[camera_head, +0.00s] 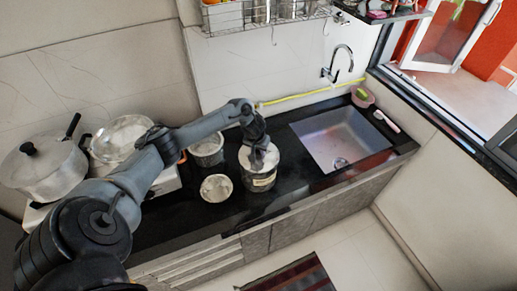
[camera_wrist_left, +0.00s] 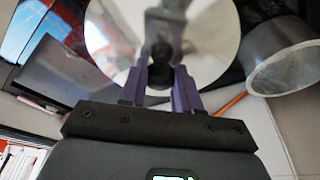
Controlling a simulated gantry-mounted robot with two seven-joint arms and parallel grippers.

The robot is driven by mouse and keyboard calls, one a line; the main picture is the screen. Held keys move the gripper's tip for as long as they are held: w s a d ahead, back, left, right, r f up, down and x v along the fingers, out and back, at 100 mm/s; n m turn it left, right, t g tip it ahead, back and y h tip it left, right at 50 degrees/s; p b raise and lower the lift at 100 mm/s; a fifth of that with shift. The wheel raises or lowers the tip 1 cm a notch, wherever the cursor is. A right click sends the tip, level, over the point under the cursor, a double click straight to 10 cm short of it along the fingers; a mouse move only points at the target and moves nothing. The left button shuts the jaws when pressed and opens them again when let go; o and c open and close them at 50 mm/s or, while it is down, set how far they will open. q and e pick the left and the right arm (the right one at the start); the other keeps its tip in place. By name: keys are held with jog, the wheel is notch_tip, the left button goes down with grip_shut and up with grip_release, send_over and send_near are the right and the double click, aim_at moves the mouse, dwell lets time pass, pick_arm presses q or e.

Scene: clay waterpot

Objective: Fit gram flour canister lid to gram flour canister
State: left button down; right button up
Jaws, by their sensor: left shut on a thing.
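The gram flour canister (camera_head: 262,182) is a metal tin with a pale label, upright on the black counter left of the sink. The round, pale, shiny lid (camera_head: 272,157) lies over the canister's mouth; I cannot tell whether it is seated or slightly above it. My left gripper (camera_head: 260,155) comes down from above onto the lid's middle. In the left wrist view the lid (camera_wrist_left: 215,35) is a large reflective disc with a dark knob (camera_wrist_left: 160,52), and my left gripper (camera_wrist_left: 159,84) is shut on that knob. The canister's rim is hidden there. My right gripper is not in view.
A metal container (camera_head: 207,150) and a pale bowl (camera_head: 216,188) stand close left of the canister. The sink (camera_head: 340,140) lies to the right, with a tap (camera_head: 338,65) behind. A large lidded pot (camera_head: 45,165) stands far left. The counter's front edge is close.

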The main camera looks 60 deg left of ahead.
pick_arm(q)
jog(key=shift+f+p, duration=0.15)
jog(key=shift+p, duration=0.3)
dwell(0.7)
dwell(0.4)
jog(key=c, duration=0.7)
grip_release()
jog(key=p+v, duration=0.1)
jog(key=v, duration=0.9)
jog(key=shift+r, duration=0.4)
jog(key=shift+s, duration=0.1)
